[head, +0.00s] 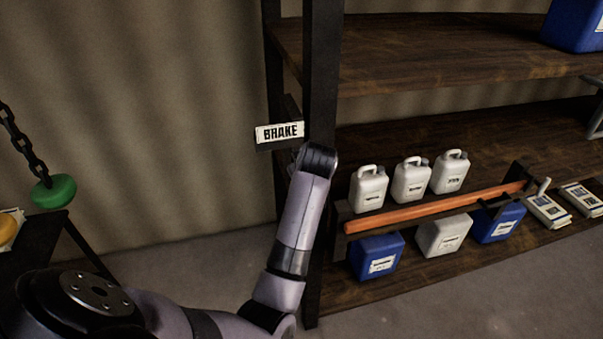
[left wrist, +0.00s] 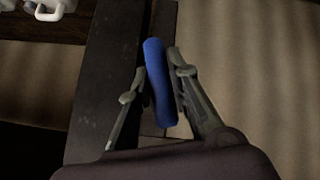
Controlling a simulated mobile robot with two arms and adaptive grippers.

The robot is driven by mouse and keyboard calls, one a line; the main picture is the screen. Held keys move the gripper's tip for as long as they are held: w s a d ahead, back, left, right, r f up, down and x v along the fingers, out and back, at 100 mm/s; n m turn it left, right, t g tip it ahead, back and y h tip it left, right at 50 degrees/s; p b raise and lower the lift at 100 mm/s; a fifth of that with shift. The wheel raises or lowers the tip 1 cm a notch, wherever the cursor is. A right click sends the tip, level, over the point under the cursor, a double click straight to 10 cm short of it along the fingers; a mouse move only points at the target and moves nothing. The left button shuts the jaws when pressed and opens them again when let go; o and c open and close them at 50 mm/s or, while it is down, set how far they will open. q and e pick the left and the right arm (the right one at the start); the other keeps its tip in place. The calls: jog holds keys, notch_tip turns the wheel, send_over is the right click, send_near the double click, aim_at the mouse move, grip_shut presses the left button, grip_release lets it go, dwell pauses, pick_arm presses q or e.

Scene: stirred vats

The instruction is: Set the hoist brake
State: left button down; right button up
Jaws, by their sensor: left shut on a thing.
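A white sign reading BRAKE (head: 280,132) is fixed to the dark upright post (head: 322,70) of the shelf rack. My left arm reaches up to the post just below and right of this sign. In the head view, my left gripper and whatever it holds are hidden behind the arm. In the left wrist view, my left gripper (left wrist: 157,68) is shut on a blue, rounded handle (left wrist: 158,95), with one finger on each side. The handle stands close to the dark post. How the handle joins its mount cannot be seen. My right gripper is not in view.
The rack's lower shelf holds white jugs (head: 411,180), blue containers (head: 376,257) and an orange bar (head: 435,208). A chain (head: 22,140) with a green piece (head: 54,191) hangs at the left above a dark stand. The floor between stand and rack is clear.

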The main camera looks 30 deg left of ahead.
pick_arm(q)
jog(key=shift+m+g+y, duration=0.6)
jog(key=shift+g+y, duration=0.2)
jog(key=shift+d+f, duration=0.1)
jog(key=c, duration=1.5)
grip_release()
